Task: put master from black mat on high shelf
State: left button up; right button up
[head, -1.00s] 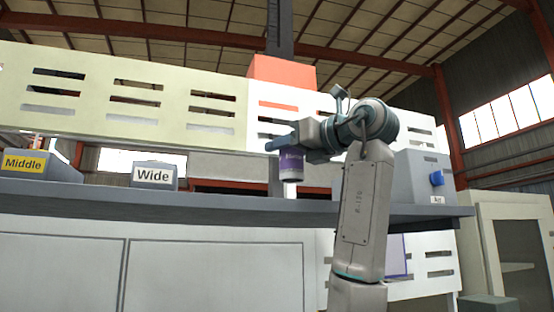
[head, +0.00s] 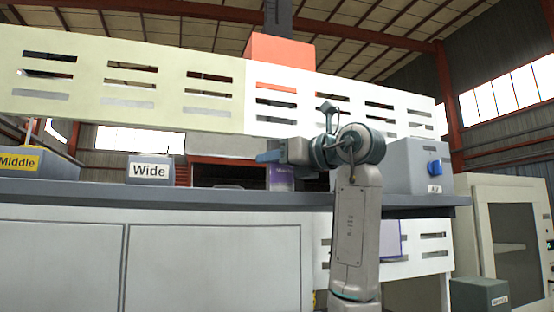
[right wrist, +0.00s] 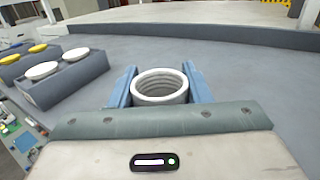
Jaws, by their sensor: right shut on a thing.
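In the right wrist view, the can's open white rim (right wrist: 160,85) sits between the two blue fingers, over the bare grey shelf top (right wrist: 240,75). My left gripper and the black mat are not in view.
A grey block labelled Wide (head: 150,170) and one labelled Middle (head: 35,162) stand on the shelf to the left. A grey box with a blue knob (head: 420,166) stands at the right. The shelf top around the can is clear in the wrist view.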

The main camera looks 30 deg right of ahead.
jog(key=shift+s+a, duration=0.1)
jog(key=o, duration=0.8)
jog(key=shift+f, duration=0.15)
jog(key=o, duration=0.4)
jog(key=shift+o, duration=0.2)
jog(key=shift+d, duration=0.2)
